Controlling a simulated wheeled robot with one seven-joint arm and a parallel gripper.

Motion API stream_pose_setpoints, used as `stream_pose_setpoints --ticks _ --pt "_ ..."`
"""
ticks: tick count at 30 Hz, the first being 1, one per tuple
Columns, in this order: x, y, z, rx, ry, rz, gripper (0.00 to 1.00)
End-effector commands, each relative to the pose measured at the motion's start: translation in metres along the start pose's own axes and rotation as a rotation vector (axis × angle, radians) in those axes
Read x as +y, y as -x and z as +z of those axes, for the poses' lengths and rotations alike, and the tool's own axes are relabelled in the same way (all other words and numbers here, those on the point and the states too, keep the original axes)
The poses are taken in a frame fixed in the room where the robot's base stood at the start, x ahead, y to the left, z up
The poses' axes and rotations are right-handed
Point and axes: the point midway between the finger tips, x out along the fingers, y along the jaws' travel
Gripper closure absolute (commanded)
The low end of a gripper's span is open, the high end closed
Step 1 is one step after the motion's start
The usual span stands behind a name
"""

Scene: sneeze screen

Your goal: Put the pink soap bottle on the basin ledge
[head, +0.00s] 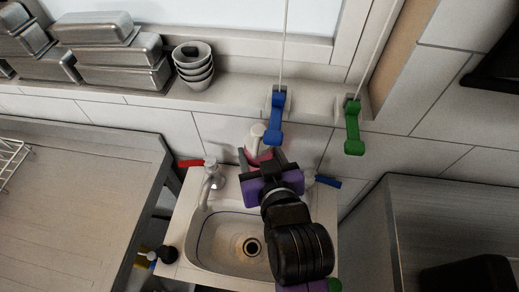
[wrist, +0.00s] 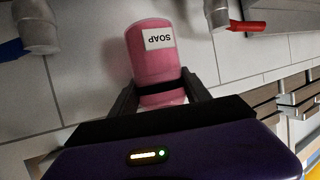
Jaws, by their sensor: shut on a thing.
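The pink soap bottle (wrist: 153,62) has a white SOAP label and sits between the fingers of my gripper (wrist: 160,90) in the wrist view. The gripper is shut on it. In the head view my gripper (head: 262,162) is over the back of the basin, and only the bottle's pale top (head: 257,131) and a bit of pink show past it. The basin ledge (head: 188,190) is the pale rim around the sink bowl (head: 228,240). I cannot tell whether the bottle touches the ledge.
A tap with a red handle (head: 191,163) stands left of the gripper; a blue-handled tap (head: 327,181) is on the right. Blue (head: 277,118) and green (head: 354,128) hanging handles are near the wall. Metal tins (head: 120,60) and stacked bowls (head: 193,65) stand on the sill.

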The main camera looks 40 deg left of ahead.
Motion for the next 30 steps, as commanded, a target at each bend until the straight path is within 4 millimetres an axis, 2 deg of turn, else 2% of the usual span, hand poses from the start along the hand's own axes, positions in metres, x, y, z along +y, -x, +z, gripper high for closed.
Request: stream_pose_setpoints --ticks 19,30 --pt "0.0 -0.019 0.048 0.0 0.001 0.0 0.97" --pt "0.0 -0.022 0.053 0.002 0.001 0.0 0.97"
